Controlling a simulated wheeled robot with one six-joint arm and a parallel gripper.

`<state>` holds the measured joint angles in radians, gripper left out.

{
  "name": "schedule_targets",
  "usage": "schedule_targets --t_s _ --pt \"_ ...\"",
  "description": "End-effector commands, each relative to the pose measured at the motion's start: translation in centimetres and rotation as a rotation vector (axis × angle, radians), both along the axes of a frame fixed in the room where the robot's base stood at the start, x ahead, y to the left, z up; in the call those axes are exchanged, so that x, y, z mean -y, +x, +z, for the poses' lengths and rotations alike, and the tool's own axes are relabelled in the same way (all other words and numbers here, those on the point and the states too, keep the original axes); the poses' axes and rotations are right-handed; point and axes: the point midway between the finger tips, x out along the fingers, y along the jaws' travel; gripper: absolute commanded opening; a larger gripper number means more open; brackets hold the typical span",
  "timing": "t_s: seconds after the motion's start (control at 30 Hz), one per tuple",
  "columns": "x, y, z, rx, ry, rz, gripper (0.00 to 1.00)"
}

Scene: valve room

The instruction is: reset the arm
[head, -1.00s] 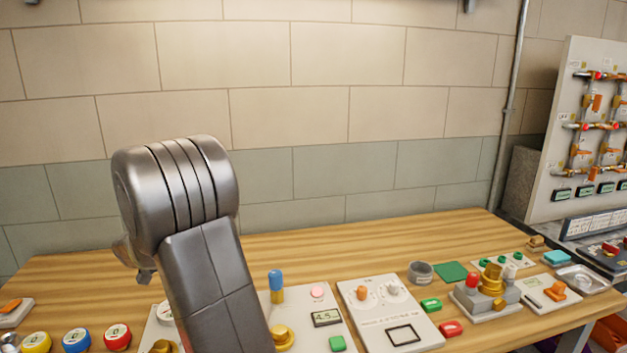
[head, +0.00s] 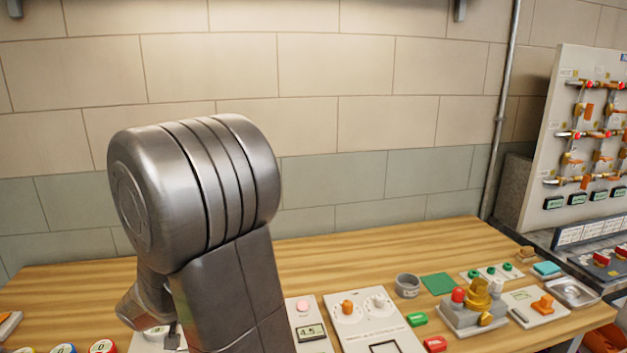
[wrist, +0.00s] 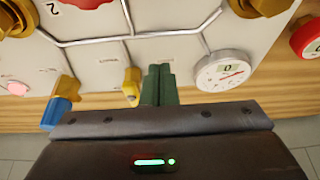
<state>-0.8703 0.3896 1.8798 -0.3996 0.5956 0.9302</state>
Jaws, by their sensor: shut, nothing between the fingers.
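In the wrist view my gripper (wrist: 159,85) has its two dark green fingers side by side, shut and empty. They point at a white panel (wrist: 105,60) with grey pipe lines. A round white gauge (wrist: 224,71) with a red needle is to the right of the fingers, and a yellow handle (wrist: 131,86) is just to their left. Whether the fingertips touch the panel I cannot tell. In the head view my arm's thick grey links fill the left middle, above the bench (head: 330,253), and hide most of the gripper and part of the panels.
A blue-and-gold handle (wrist: 60,108) is at the wrist view's left. Right of my arm in the head view stand a panel with an orange knob (head: 347,307), a grey cup (head: 407,285), a green pad (head: 438,283) and a red-and-gold valve block (head: 474,308). The wall (head: 330,110) is behind.

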Motion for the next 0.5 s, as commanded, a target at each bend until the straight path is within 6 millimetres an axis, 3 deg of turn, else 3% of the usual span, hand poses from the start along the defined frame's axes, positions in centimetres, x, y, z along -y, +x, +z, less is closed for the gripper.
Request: schedule_targets --t_s 0.1,0.5 --pt "0.4 -1.9 -0.4 0.001 0.000 0.002 0.00" --pt "0.9 -4.1 6.4 0.003 0.004 -0.004 0.00"
